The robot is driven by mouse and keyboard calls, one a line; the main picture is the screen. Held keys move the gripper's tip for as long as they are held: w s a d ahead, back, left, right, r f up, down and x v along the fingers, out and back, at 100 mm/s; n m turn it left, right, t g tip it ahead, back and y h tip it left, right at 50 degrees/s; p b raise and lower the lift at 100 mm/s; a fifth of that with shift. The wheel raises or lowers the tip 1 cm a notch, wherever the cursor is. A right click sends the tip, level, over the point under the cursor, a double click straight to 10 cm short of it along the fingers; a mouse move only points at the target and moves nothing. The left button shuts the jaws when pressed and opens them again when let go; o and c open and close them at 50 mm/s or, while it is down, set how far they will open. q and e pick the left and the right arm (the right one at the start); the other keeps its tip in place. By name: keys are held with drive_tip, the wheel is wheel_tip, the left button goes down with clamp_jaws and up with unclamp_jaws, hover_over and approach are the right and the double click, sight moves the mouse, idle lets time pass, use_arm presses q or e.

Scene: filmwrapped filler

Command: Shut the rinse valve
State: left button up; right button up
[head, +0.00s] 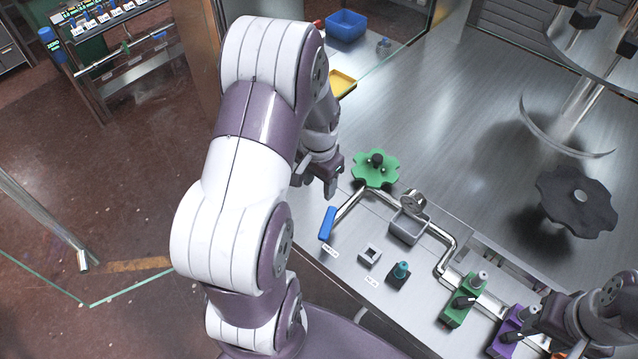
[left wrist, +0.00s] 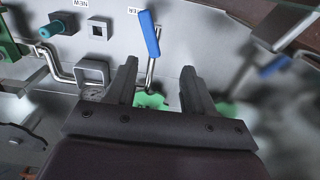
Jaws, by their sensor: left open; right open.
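A lever with a blue handle (head: 327,223) is on the metal pipe at the machine's front-left edge; I take it for the rinse valve. Its handle points toward the front edge. In the left wrist view the blue handle (left wrist: 150,35) stands just beyond the fingertips, with its metal stem running down between the fingers. My left gripper (head: 329,188) is open and empty, close above the lever and left of the green star wheel (head: 376,167). I cannot tell whether it touches the lever. My right gripper (head: 545,326) is open at the lower right, partly cut off.
The bent pipe (head: 447,245) runs right past a square metal cup (head: 408,228). A square socket (head: 369,255), a teal-topped part (head: 400,272), a green block (head: 463,303) and a purple block (head: 512,330) line the front. A dark star wheel (head: 577,200) hangs at right.

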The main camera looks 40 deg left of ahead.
use_arm(q)
drive_tip(key=shift+s, duration=0.15)
wheel_tip(320, 180, up, 13)
drive_tip(key=b, duration=0.1)
drive_tip(key=shift+f+b, duration=0.15)
drive_tip(key=shift+b, duration=0.2)
